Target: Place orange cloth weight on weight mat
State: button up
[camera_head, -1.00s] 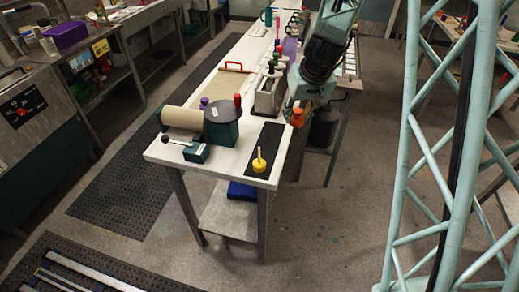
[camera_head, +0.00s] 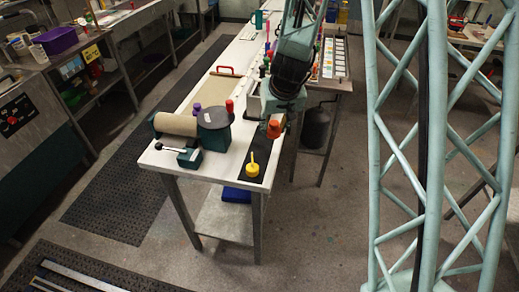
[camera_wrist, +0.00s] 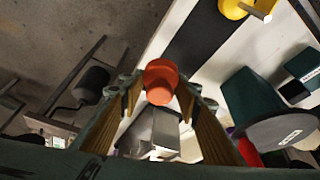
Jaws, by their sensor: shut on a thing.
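The orange cloth weight (camera_head: 273,129) is held up at the right side of the white table, beside the far part of the mat in the head view. It also shows in the wrist view (camera_wrist: 160,76), between the two fingers of my gripper (camera_wrist: 159,88), which is shut on it. The weight mat is a black strip (camera_head: 260,152) along the table's right side; it also shows in the wrist view (camera_wrist: 203,38). A yellow weight (camera_head: 253,170) with an upright stem stands on the mat's near end. My arm hides the mat's far end in the head view.
A dark green round-topped container (camera_head: 214,130), a beige roll (camera_head: 175,125) and a small green box with a lever (camera_head: 190,159) stand left of the mat. A grey cylinder (camera_head: 315,128) hangs below the right-hand table.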

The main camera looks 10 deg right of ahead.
jog(key=shift+m, duration=0.5)
jog(key=s+a+p, duration=0.1)
jog(key=a, duration=0.2)
jog(key=s+a+p, duration=0.1)
jog(key=s+a, duration=0.1)
jog(key=s+a+f+p, duration=0.1)
jog(key=a, duration=0.2)
jog(key=shift+s+a+p, duration=0.3)
jog(key=shift+p, duration=0.05)
jog(key=shift+s+a+f, duration=0.2)
jog(key=shift+s+a, duration=0.25)
jog(key=shift+a, duration=0.05)
jog(key=shift+w+h, duration=0.15)
jog(key=shift+h, duration=0.15)
jog(key=w+d+p, duration=0.1)
jog(key=w+d, duration=0.1)
jog(key=w, duration=0.2)
jog(key=w+d+f, duration=0.1)
jog(key=w+d, duration=0.2)
jog(key=w, duration=0.1)
jog(key=w+d+p, duration=0.1)
jog(key=w+d, duration=0.2)
jog(key=w, duration=0.1)
jog(key=shift+w+f+p, duration=0.2)
jog(key=shift+w+p, duration=0.1)
jog(key=shift+p, duration=0.05)
jog(key=shift+w+d, duration=0.2)
jog(key=shift+w, duration=0.15)
jog(key=shift+f+b, duration=1.3)
jog(key=shift+f, duration=0.5)
